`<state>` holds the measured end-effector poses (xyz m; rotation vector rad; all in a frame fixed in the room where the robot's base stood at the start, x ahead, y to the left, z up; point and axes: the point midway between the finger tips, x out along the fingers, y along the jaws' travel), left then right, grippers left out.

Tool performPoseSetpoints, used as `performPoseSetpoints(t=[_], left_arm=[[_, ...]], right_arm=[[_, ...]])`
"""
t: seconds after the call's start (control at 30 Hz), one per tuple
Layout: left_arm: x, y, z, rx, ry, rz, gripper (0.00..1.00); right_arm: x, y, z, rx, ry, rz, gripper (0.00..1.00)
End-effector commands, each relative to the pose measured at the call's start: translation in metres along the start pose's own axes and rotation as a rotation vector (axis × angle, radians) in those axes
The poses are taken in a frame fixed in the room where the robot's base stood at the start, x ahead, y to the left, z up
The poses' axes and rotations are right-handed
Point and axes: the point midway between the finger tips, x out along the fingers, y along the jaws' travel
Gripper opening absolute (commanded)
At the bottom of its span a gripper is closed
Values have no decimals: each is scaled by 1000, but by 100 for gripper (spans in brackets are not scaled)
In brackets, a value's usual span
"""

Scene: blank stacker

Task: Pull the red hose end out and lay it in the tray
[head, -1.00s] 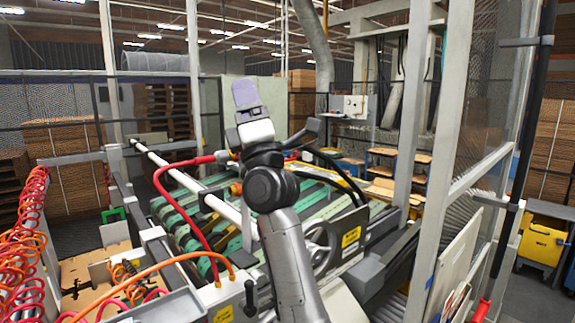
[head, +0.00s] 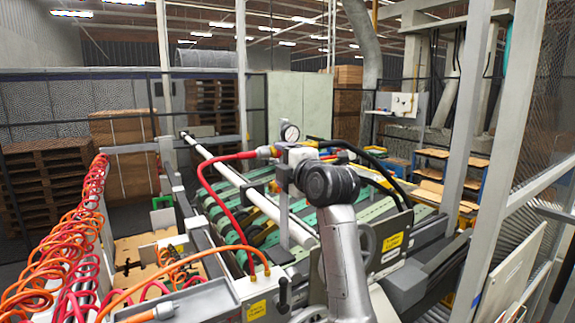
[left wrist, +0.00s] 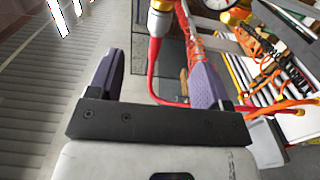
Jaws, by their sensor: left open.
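The red hose (head: 213,192) arches over the machine. Its upper end meets a metal fitting (head: 265,152) beside a round gauge (head: 289,132). My left gripper (head: 295,157) is by this fitting, its fingers mostly hidden behind my wrist. In the left wrist view my left gripper (left wrist: 155,75) is open, with purple fingers apart. The red hose (left wrist: 153,65) and its metal collar (left wrist: 160,22) show beyond and between the fingers; contact cannot be told. A grey tray (head: 205,297) is at the lower left, partly cut off. My right gripper is not in view.
Coiled red and orange hoses (head: 75,235) hang at the left. An orange hose (head: 190,258) arches over the tray area. A white rail (head: 225,172) and green belts (head: 345,222) lie behind my arm. A grey frame post (head: 470,110) stands at the right.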

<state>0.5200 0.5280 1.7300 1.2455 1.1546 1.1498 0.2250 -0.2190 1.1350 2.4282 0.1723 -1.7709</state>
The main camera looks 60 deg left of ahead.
Motion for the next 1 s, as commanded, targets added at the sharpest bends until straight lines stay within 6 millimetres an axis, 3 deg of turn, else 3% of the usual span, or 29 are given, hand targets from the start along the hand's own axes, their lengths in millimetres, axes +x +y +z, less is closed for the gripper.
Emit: performPoseSetpoints(t=[0.7,1.0], left_arm=[[69,1,0,-2,1,0,72],[89,1,0,-2,1,1,72]], right_arm=[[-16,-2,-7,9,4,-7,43],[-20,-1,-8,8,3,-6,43]])
